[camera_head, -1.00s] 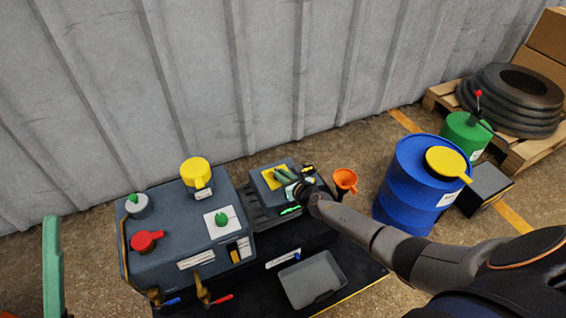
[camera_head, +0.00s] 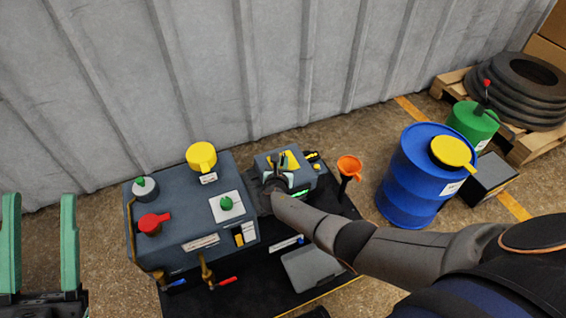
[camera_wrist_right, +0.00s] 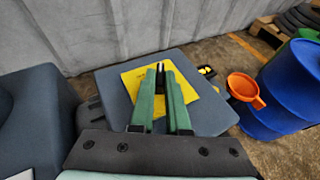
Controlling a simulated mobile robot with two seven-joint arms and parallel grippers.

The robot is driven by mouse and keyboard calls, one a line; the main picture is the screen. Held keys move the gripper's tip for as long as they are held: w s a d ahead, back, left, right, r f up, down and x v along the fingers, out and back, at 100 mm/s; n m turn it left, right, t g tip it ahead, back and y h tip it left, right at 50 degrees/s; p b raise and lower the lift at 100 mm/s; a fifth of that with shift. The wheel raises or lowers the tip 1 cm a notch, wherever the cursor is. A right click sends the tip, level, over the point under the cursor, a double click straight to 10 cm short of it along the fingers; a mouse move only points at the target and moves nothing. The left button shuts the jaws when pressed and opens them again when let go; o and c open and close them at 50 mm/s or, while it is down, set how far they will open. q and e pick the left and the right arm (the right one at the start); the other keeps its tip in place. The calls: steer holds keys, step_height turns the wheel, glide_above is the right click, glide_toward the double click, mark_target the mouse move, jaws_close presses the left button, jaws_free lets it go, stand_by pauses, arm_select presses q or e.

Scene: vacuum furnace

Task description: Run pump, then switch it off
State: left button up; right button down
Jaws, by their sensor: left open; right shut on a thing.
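The pump (camera_head: 310,177) is a grey-blue box with a yellow plate (camera_head: 291,159) on top, right of the larger grey machine. In the right wrist view the yellow plate (camera_wrist_right: 140,86) lies under my right gripper (camera_wrist_right: 160,72). Its green fingers are close together on a small black switch (camera_wrist_right: 160,70) standing on the plate. The fingers hide much of the switch, so I cannot tell its position. My left gripper (camera_head: 40,200) is open and empty at the left edge, its green fingers wide apart.
The large machine (camera_head: 185,190) carries a yellow cap (camera_head: 201,156), a red handle (camera_head: 151,224) and green knobs. An orange funnel (camera_head: 349,166) and a blue drum (camera_head: 414,190) stand to the right. A grey tray (camera_head: 312,269) lies in front. A corrugated wall (camera_head: 300,70) closes the back.

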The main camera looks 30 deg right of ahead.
steer(key=shift+w+r, duration=0.1)
stand_by(0.3)
steer(key=c, duration=0.9)
jaws_free()
